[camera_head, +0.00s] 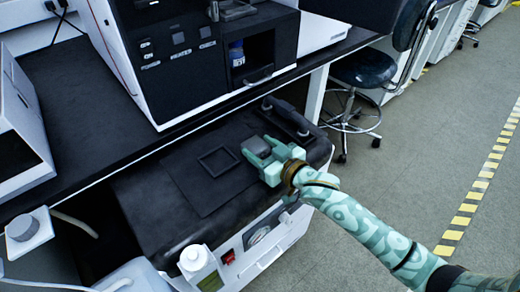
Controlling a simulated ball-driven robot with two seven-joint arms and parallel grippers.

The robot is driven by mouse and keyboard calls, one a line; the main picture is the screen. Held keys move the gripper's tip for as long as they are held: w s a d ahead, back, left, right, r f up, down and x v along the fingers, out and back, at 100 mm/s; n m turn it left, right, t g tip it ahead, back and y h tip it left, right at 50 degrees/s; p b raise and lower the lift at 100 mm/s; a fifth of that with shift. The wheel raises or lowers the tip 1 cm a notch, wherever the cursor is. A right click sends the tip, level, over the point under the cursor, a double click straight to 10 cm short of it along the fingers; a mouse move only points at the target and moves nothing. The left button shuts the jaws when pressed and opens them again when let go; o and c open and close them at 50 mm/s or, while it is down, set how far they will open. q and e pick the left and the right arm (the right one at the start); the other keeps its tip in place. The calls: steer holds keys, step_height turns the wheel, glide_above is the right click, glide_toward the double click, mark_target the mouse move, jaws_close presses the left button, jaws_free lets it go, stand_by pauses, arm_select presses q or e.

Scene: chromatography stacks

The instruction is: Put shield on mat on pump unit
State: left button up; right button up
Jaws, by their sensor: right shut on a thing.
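The pump unit (150,213) is a low cabinet with a black top and a white front, in the lower middle of the head view. A thin dark mat (208,194) lies on its top, with a raised square outline (202,165) on it. My right gripper (259,149) is at the right edge of the mat, to the right of the square. It is shut on a small dark grey piece, apparently the shield (260,143), mostly hidden by the fingers. I cannot tell whether the piece touches the surface. My left gripper is out of view.
A dark handle-like bar (287,117) stands on the pump unit's far right. The bench (95,150) with a large instrument (180,62) rises behind. A stool (362,68) stands at the upper right.

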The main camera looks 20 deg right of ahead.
steer(key=o, duration=1.1)
steer(key=shift+r, duration=0.1)
arm_select(q)
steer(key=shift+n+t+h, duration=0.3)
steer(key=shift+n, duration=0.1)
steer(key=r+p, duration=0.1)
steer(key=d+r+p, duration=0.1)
steer(key=p, duration=0.1)
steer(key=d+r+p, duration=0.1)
steer(key=p, duration=0.1)
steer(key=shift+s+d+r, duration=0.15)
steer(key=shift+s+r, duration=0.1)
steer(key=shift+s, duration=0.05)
arm_select(e)
steer(key=v, duration=1.2)
steer(key=shift+s, duration=0.1)
